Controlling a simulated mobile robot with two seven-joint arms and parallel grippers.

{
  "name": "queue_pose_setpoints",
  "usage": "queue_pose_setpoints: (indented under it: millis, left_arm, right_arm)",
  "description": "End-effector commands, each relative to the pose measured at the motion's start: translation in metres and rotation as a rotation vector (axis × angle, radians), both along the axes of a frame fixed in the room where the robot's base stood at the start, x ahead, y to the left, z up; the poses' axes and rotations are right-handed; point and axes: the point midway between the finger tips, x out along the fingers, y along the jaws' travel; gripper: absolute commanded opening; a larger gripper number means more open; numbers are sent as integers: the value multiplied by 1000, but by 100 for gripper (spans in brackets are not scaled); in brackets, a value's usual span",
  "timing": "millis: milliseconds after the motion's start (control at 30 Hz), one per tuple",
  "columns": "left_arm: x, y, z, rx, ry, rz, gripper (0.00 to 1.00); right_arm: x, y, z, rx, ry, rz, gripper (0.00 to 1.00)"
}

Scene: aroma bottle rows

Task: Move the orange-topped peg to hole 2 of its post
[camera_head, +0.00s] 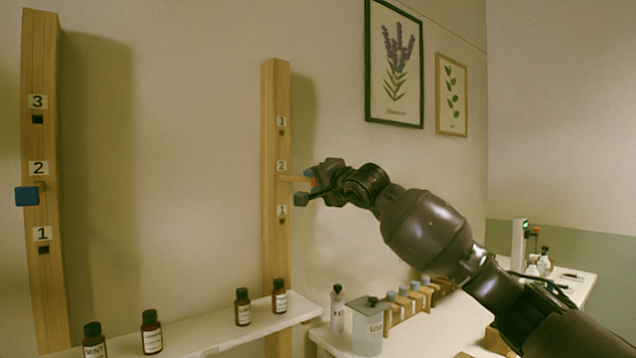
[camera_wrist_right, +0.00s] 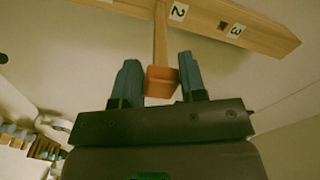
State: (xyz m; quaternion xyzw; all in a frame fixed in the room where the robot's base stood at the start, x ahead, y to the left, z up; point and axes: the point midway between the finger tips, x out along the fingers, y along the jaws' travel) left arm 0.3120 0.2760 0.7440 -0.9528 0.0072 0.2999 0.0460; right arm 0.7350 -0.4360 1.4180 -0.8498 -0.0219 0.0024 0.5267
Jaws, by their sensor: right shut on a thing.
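The orange-topped peg (camera_head: 313,182) is at the right-hand wooden post (camera_head: 275,100), level with label 2. Its shaft runs straight to the post beside that label. In the right wrist view the orange head (camera_wrist_right: 161,82) sits between the two blue fingers of my right gripper (camera_wrist_right: 160,78), which is shut on it. The shaft meets the post (camera_wrist_right: 225,22) next to label 2; how deep it sits in the hole is hidden. Holes 1 and 3 of this post show dark and empty in the head view. My left gripper is not in view.
A second post (camera_head: 40,75) at the left holds a blue-topped peg (camera_head: 27,196) at hole 2. A white shelf (camera_head: 215,335) with several brown bottles runs below. A table with jars and a vial rack (camera_head: 408,305) stands under my right arm.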

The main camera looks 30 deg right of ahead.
Motion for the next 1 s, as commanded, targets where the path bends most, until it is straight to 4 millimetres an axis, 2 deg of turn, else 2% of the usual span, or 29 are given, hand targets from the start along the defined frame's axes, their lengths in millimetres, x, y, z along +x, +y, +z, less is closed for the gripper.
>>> queue_pose_setpoints:
  millis: [400, 1000]
  left_arm:
    - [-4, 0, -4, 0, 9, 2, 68]
    - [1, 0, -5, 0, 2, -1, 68]
  right_arm:
    - [9, 1, 0, 2, 1, 1, 15]
    - [21, 2, -1, 0, 0, 1, 15]
